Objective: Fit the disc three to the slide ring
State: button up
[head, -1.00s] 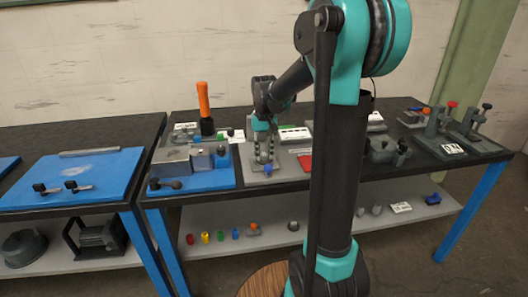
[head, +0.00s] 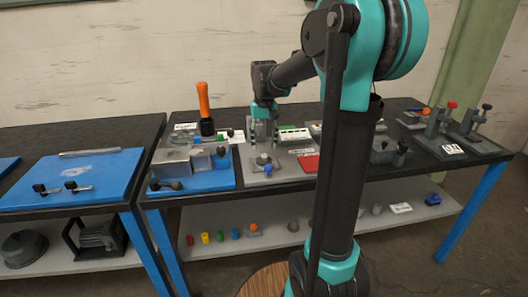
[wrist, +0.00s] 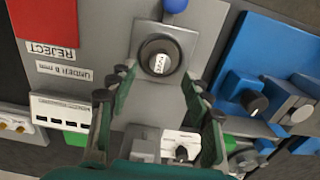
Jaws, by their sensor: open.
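My gripper (wrist: 160,98) is open and empty in the wrist view, its two fingers wide apart. It also shows in the head view (head: 263,136), above the grey plate on the middle table. Beyond the fingertips, a round dark ring-shaped part (wrist: 145,47) sits on a square grey block (wrist: 190,40). A pale centre with a small label (wrist: 160,63) shows inside it; I cannot read the label or tell surely which part is the disc three and which the slide ring. The round part shows small under my gripper in the head view (head: 263,159).
A red pad (wrist: 45,18) and a white slotted box (wrist: 60,110) lie to one side in the wrist view. A blue fixture (wrist: 250,60) lies on the other. An orange-topped black cylinder (head: 205,110) stands upright on the table. Small coloured parts stand on the lower shelf (head: 285,210).

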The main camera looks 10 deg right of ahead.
aim_at(264, 156)
notch_tip(264, 156, up, 7)
dwell(0.3)
jog(key=shift+f, duration=0.1)
